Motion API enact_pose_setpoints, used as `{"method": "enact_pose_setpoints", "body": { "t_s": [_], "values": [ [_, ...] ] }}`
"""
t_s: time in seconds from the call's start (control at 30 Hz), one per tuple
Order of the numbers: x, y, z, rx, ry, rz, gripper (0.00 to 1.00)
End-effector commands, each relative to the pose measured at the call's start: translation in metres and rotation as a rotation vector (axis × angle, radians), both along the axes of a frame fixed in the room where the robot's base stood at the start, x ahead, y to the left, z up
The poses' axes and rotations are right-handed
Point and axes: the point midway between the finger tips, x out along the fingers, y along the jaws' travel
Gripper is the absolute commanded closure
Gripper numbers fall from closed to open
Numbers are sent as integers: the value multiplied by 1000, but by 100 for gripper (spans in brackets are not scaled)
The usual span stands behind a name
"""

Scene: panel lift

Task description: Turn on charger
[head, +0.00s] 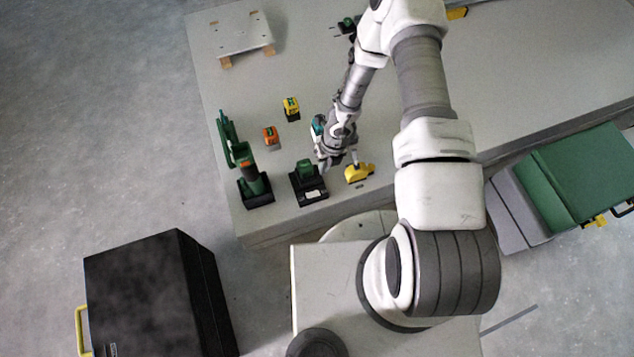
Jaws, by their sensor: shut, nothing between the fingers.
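The charger (311,196) is a black box near the front edge of the table, with a green block, apparently a battery, seated on it and a pale label on its front. My gripper (324,168) points down just to the right of the green block, above or beside the charger's right side. The fingers are small in the head view and look closed and empty. I cannot tell whether they touch the charger. No switch or lit lamp on the charger can be made out.
Orange (271,137) and yellow (291,108) blocks stand behind. A black case (150,290) and a green-lidded box (580,178) are off the table (225,100).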

Motion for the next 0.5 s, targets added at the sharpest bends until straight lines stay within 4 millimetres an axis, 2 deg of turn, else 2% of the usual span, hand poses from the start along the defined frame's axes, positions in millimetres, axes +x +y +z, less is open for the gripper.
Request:
{"method": "enact_pose_setpoints", "body": {
  "t_s": [0.33, 0.5],
  "values": [
    [-1, 0, -1, 0, 1, -2, 100],
    [-1, 1, -11, -1, 1, 0, 100]
  ]
}}
